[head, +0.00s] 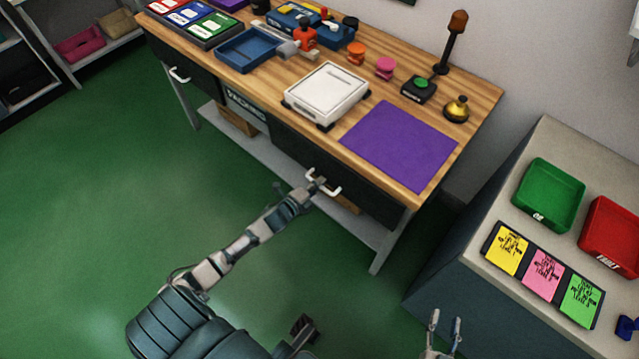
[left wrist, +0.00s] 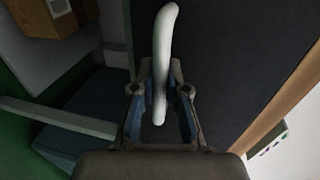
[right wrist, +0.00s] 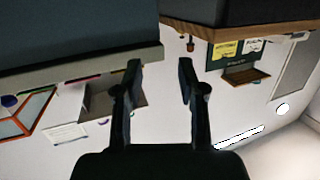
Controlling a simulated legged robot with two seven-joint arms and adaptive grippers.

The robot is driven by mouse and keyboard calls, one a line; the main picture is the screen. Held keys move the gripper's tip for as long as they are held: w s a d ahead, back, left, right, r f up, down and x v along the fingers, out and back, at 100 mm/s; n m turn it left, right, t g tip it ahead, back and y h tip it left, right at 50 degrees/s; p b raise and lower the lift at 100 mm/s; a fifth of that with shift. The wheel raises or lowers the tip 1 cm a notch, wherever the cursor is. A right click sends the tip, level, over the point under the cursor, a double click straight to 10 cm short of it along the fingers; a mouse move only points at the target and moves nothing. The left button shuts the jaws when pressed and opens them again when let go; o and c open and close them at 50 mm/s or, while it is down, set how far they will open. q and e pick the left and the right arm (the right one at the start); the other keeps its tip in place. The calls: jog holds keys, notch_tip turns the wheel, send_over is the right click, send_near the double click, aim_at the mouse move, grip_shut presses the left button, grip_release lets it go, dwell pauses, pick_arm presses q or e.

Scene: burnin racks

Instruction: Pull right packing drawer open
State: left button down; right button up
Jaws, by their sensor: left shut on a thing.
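The right packing drawer (head: 368,196) is a dark front under the right part of the wooden bench; in the left wrist view its dark face (left wrist: 225,60) fills the right side. Its white bar handle (head: 335,190) is near the drawer's left part. My left gripper (head: 315,182) is at the handle, and in the left wrist view its fingers (left wrist: 160,100) are shut around the white handle (left wrist: 165,45). Whether the drawer stands out from the bench is hard to tell. My right gripper (head: 444,328) is open and empty, low in the head view; its parted fingers show in the right wrist view (right wrist: 160,75).
The wooden bench (head: 480,88) carries a purple mat (head: 400,145), a white device (head: 327,92) and a blue tray (head: 248,50). A grey cabinet (head: 480,235) with green and red trays stands at right. Green floor (head: 90,200) is clear at left.

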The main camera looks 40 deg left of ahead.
jog(key=s+d+f+g+h+p, duration=0.25)
jog(key=s+f+g, duration=0.25)
jog(key=s+g, duration=0.3)
jog(key=s+d+f+g+h+p, duration=0.1)
jog(key=s+d+f+g+p, duration=0.4)
jog(key=s, duration=0.5)
pick_arm(q)
jog(key=f+p+v, duration=0.1)
jog(key=f+v, duration=0.1)
jog(key=v, duration=1.1)
jog(key=s+f+v, duration=0.1)
jog(key=f+v, duration=0.2)
jog(key=v, duration=1.1)
jog(key=shift+f+p, duration=0.35)
jog(key=shift+f, duration=0.15)
pick_arm(e)
jog(key=a+x, duration=0.1)
jog(key=x, duration=0.6)
jog(key=shift+s+f+g, duration=0.3)
jog(key=shift+f+g, duration=0.05)
jog(key=shift+g, duration=0.05)
pick_arm(q)
jog(key=shift+d, duration=0.1)
jog(key=c, duration=1.2)
grip_release()
jog(key=shift+w, duration=0.1)
jog(key=shift+r, duration=0.15)
pick_arm(e)
jog(key=shift+d, duration=0.15)
jog(key=shift+d, duration=0.1)
